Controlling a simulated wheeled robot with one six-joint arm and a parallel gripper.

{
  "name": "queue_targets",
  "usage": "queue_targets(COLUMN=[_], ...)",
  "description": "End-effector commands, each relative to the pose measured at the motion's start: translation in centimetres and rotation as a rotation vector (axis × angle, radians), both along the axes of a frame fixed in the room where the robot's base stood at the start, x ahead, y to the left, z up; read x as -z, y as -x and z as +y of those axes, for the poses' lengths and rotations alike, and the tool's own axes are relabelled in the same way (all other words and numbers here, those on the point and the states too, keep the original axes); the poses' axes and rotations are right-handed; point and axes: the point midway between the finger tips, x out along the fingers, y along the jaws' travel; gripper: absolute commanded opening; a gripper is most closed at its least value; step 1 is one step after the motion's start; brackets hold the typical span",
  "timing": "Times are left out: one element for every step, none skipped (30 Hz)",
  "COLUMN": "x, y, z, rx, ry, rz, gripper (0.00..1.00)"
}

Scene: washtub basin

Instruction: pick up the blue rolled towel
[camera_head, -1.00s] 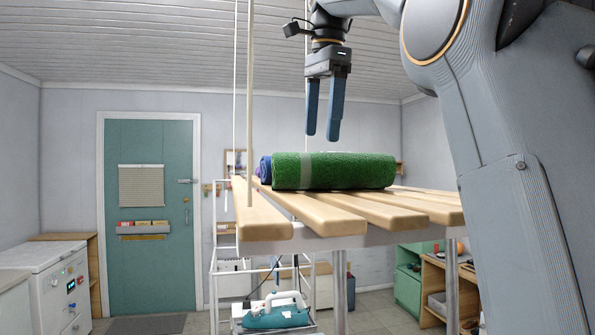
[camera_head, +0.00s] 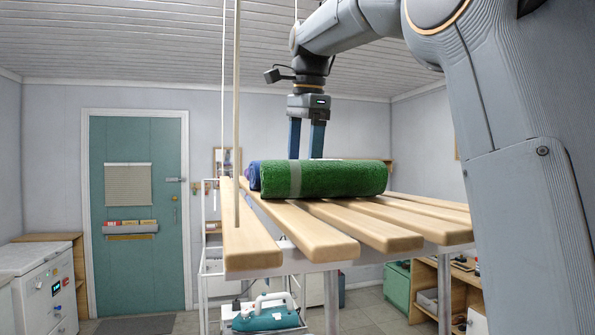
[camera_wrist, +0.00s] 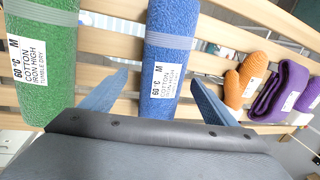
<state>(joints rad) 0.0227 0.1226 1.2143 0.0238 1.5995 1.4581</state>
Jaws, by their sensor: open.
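The blue rolled towel (camera_wrist: 170,45) lies on a slatted wooden rack, with a pale band and a white care label. In the head view only its left end (camera_head: 253,176) shows; the green rolled towel (camera_head: 330,178) in front hides the rest. My gripper (camera_head: 305,154) points down over the far side of the green roll, its fingertips partly hidden or close behind the roll's top edge. In the wrist view my gripper (camera_wrist: 158,78) is open and empty, one finger on each side of the blue towel, with visible gaps.
The green towel (camera_wrist: 40,60) lies left of the blue one in the wrist view. An orange knitted item (camera_wrist: 240,82) and purple folded items (camera_wrist: 280,92) lie to the right. Wooden slats (camera_head: 310,235) have gaps between them. A thin vertical pole (camera_head: 237,110) stands at the rack's left.

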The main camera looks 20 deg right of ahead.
Motion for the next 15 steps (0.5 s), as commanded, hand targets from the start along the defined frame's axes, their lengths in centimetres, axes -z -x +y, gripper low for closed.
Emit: queue_targets(x=[0.14, 0.20, 0.23, 0.23, 0.23, 0.23, 0.23, 0.23, 0.23, 0.23, 0.23, 0.23, 0.23, 0.23, 0.23], y=[-0.01, -0.02, -0.04, -0.05, -0.05, -0.05, -0.05, -0.05, -0.05, -0.05, -0.05, -0.05, -0.05, -0.05, -0.05], z=[0.00, 0.00, -0.01, -0.01, -0.01, -0.01, -0.01, -0.02, -0.01, -0.01, -0.02, -0.02, -0.02, -0.02, -0.02], rx=[0.000, 0.000, 0.000, 0.000, 0.000, 0.000, 0.000, 0.000, 0.000, 0.000, 0.000, 0.000, 0.000, 0.000, 0.000], ry=[0.000, 0.000, 0.000, 0.000, 0.000, 0.000, 0.000, 0.000, 0.000, 0.000, 0.000, 0.000, 0.000, 0.000, 0.000], rz=[0.000, 0.000, -0.001, -0.001, -0.001, -0.001, -0.001, -0.001, -0.001, 0.000, 0.000, 0.000, 0.000, 0.000, 0.000], gripper=[0.81, 0.81, 0.81, 0.81, 0.81, 0.81, 0.81, 0.80, 0.73, 0.68, 0.63, 0.56, 0.51, 0.46, 0.39])
